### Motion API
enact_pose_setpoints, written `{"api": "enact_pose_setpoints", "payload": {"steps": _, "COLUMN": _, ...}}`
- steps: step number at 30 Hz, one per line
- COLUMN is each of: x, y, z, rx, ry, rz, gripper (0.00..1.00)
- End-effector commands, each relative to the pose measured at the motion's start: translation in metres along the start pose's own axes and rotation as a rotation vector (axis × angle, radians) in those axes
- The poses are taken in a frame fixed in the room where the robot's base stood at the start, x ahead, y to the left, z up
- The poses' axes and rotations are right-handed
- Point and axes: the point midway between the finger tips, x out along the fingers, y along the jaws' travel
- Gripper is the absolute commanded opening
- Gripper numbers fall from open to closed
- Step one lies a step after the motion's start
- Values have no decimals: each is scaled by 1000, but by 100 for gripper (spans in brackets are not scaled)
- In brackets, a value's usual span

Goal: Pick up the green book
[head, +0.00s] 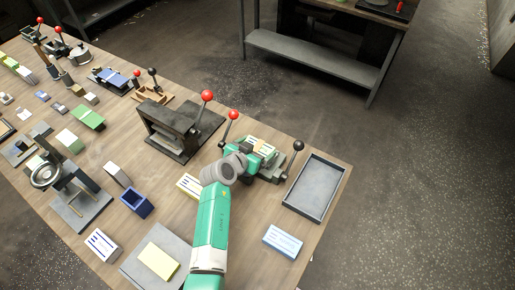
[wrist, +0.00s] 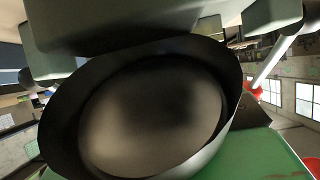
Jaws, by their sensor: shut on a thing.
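My gripper (head: 262,155) is at the far end of my green arm, over a grey lever press near the table's far edge.
A dark empty tray (head: 316,187) lies right of my gripper, with a pale blue labelled block (head: 283,241) in front of it. A black press (head: 172,130) with a red-knobbed lever stands to the left. A green block (head: 88,117) lies farther left among several small blocks.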

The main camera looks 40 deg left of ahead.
Motion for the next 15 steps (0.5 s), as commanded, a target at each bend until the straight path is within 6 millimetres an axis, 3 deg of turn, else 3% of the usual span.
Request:
{"api": "enact_pose_setpoints", "payload": {"steps": 4, "x": -7, "y": 0, "z": -14, "rx": 3, "ry": 4, "rz": -1, "gripper": 62}}
{"api": "enact_pose_setpoints", "payload": {"steps": 9, "x": -27, "y": 0, "z": -51, "rx": 3, "ry": 5, "rz": -1, "gripper": 62}}
{"api": "enact_pose_setpoints", "payload": {"steps": 15, "x": -44, "y": 0, "z": -81, "rx": 1, "ry": 2, "rz": 0, "gripper": 62}}
